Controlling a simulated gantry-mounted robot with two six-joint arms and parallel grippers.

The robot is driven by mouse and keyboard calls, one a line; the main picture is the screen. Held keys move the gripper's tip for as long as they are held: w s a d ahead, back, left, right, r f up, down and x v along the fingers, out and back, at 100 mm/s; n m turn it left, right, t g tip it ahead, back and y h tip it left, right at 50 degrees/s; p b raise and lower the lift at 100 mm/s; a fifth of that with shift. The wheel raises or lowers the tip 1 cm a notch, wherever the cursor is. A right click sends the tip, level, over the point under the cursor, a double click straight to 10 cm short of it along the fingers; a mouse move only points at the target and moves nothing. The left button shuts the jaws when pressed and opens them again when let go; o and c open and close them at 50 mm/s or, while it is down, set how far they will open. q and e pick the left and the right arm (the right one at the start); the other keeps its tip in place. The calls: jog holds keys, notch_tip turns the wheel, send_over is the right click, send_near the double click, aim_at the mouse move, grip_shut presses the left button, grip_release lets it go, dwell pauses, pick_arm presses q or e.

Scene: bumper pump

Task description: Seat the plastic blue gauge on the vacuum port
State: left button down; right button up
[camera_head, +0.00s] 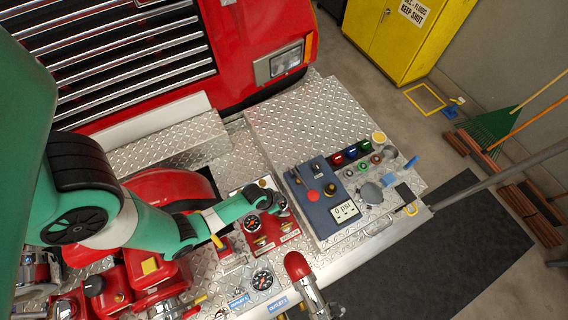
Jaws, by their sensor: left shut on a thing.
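My left gripper (279,204) reaches in from the left over the red gauge panel (266,244) on the pump deck. It is shut on a small round thing at its tip, which seems to be the blue gauge; the gripper hides most of it. I cannot tell whether this thing touches the panel. A dial gauge (252,222) with a dark face is just left of and below the gripper, on the panel. I cannot pick out the vacuum port from this view. My right gripper is not in view.
A grey control box (322,197) with a "0 psi" display stands close to the right of the gripper. A red-topped metal pipe (300,268) rises in front. Another dial gauge (262,279) is nearer. Diamond plate (300,122) behind is clear.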

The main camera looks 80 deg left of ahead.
pick_arm(q)
jog(key=shift+f+b, duration=2.35)
jog(key=shift+f, duration=0.05)
jog(key=shift+f+b, duration=1.25)
jog(key=shift+f, duration=0.2)
jog(key=shift+f, duration=0.25)
grip_release()
jog(key=p+v, duration=0.6)
jog(key=v, duration=0.5)
jog(key=shift+w, duration=0.15)
jog(key=shift+s+r+p, duration=0.25)
jog(key=shift+r+p, duration=0.1)
jog(key=shift+p, duration=0.15)
